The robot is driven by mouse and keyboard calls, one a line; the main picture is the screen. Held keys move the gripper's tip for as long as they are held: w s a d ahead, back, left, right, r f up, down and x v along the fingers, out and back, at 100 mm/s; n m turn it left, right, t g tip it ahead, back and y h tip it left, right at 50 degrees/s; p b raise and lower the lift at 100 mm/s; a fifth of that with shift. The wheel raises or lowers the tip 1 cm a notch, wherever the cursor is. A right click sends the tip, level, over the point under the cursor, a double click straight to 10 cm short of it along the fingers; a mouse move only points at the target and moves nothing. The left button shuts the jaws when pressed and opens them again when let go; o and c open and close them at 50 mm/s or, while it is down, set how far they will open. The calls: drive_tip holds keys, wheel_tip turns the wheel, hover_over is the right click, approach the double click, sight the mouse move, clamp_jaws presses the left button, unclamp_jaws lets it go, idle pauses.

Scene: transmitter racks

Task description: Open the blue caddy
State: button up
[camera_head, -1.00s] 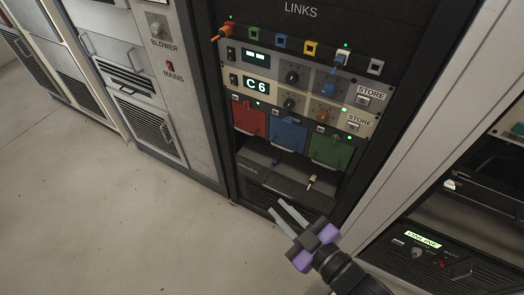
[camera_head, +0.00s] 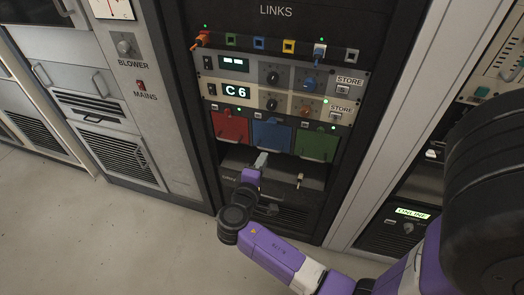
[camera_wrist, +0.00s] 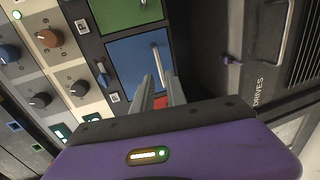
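The blue caddy (camera_head: 272,133) is a closed flap-like front in the links rack, between a red caddy (camera_head: 230,126) and a green caddy (camera_head: 315,143). In the wrist view its blue face (camera_wrist: 133,62) carries a pale metal bar handle (camera_wrist: 157,58) along one side. My gripper (camera_head: 263,158) is just below the blue caddy in the head view. In the wrist view my gripper (camera_wrist: 161,82) has its two grey fingers apart, with the handle's end showing near the gap between the tips. Whether they touch the handle cannot be told.
Above the caddies are panels with knobs, a "C6" display (camera_head: 235,92) and a row of coloured sockets with plugs. Below is a dark drives shelf with a small key-like part (camera_head: 299,180). A pale rack post (camera_head: 395,130) stands at right. Open floor lies at lower left.

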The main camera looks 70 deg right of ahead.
sight(268, 149)
drive_tip(key=x, duration=0.7)
drive_tip(key=shift+d+f, duration=0.1)
drive_tip(key=shift+d, duration=0.1)
clamp_jaws()
idle(1.2)
